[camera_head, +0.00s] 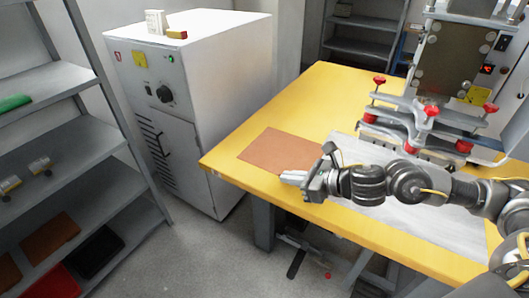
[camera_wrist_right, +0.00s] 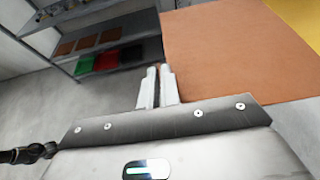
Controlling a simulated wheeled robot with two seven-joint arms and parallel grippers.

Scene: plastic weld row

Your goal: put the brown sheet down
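The brown sheet (camera_head: 278,151) is a flat rectangle over the near left part of the yellow table (camera_head: 226,165). My right gripper (camera_head: 288,177) is at its near right edge, with the fingers pointing left. In the right wrist view the sheet (camera_wrist_right: 235,50) is large and close, right beside the fingers (camera_wrist_right: 157,70). The fingers are close together on its edge. The sheet hides the table's edge there, so it seems held slightly above the top. The gap under it is not visible.
A machine with red knobs (camera_head: 428,110) stands on the table at the right, behind a grey plate (camera_head: 440,218). A white cabinet (camera_head: 190,80) stands left of the table. Shelves (camera_head: 75,145) with coloured sheets are at the far left. Yellow tabletop behind the sheet is clear.

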